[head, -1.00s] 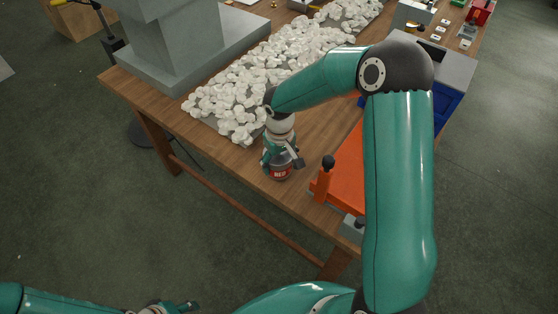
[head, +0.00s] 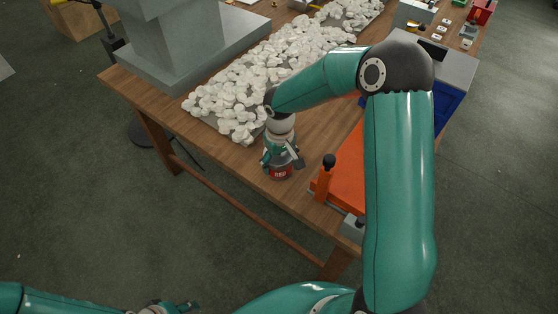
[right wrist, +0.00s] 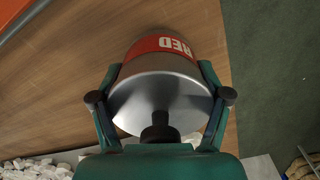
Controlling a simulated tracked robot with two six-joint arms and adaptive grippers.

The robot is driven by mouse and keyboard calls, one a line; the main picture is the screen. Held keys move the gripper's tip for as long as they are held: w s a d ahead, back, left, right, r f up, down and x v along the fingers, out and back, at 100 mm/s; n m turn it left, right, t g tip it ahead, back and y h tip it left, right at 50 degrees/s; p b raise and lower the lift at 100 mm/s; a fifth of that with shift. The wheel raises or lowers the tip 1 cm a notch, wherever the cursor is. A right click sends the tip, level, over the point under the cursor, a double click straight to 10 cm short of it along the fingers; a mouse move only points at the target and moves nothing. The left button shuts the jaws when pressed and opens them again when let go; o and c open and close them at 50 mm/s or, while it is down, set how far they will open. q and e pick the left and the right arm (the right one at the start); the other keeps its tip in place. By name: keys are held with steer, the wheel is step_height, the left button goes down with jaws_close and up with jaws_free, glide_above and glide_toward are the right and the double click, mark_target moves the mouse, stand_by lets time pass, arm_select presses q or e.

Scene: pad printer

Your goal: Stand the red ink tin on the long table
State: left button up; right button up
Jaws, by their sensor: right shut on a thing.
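The red ink tin (head: 281,173) is at the near edge of the long wooden table (head: 232,160), upright, with its red label facing me. My right gripper (head: 283,160) comes down over it from above and is shut on it. In the right wrist view the tin (right wrist: 165,85) shows its silver conical top, black cap and red label, with a finger on each side. Its base is at or very near the table top; I cannot tell whether it touches. My left gripper (head: 172,308) is at the bottom edge, low and away from the table, its jaws unclear.
White crumpled pieces (head: 240,100) cover a strip behind the tin. An orange fixture with a black-knobbed post (head: 326,180) stands just right of it. A grey machine base (head: 190,55) is at the back left. Bare wood lies around the tin.

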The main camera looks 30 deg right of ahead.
steer(key=shift+f, duration=0.15)
steer(key=o, duration=1.5)
steer(key=shift+r+p, duration=1.8)
steer(key=shift+r, duration=1.2)
